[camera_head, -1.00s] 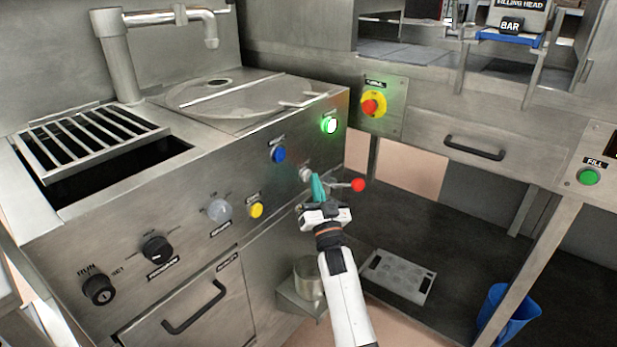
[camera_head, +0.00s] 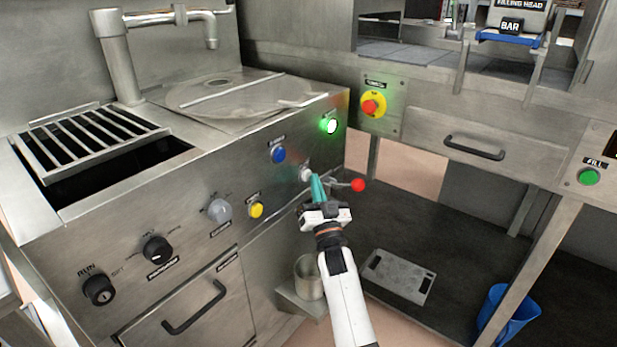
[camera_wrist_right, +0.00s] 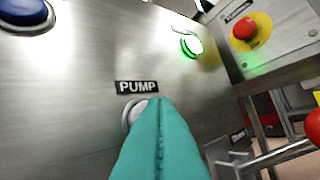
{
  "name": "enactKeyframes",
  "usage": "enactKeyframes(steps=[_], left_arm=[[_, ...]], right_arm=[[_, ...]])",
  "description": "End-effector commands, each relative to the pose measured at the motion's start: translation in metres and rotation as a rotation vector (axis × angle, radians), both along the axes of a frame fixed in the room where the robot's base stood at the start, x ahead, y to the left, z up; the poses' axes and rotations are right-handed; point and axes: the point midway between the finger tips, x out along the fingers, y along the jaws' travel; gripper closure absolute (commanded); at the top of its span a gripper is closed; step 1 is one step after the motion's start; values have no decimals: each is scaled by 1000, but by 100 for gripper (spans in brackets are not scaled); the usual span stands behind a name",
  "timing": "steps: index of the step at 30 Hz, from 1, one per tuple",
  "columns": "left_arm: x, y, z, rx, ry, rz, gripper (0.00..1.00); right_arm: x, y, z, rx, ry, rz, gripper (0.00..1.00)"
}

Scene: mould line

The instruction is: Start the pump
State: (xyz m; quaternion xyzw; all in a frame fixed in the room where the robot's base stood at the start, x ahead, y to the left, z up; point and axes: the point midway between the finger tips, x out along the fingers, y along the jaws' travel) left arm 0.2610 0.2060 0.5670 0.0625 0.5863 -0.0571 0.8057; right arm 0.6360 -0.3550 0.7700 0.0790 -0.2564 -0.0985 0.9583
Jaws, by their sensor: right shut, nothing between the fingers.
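The pump button is a pale round button (camera_head: 305,174) on the sloped steel front panel. In the right wrist view the same pale button (camera_wrist_right: 134,112) sits under a black label reading PUMP (camera_wrist_right: 137,87). My right gripper (camera_head: 316,180) has teal fingers that are shut and empty. The fingertips are at the button and hide part of it in the wrist view; I cannot tell whether they touch it. A green button (camera_head: 331,125) on the same panel is lit. My left gripper is not in view.
A blue button (camera_head: 279,155) and a yellow button (camera_head: 256,209) are nearby on the panel. A red-knobbed lever (camera_head: 358,185) sticks out just right of the fingers. A red emergency stop on yellow (camera_head: 373,104) is to the right. A steel pot (camera_head: 308,278) stands below.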

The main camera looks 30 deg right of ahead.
Motion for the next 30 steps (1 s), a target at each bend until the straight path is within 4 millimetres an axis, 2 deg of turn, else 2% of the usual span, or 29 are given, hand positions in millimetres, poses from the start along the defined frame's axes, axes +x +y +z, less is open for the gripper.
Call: enactKeyframes(steps=[30], left_arm=[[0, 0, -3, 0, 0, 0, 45]], right_arm=[[9, 4, 1, -1, 0, 1, 100]])
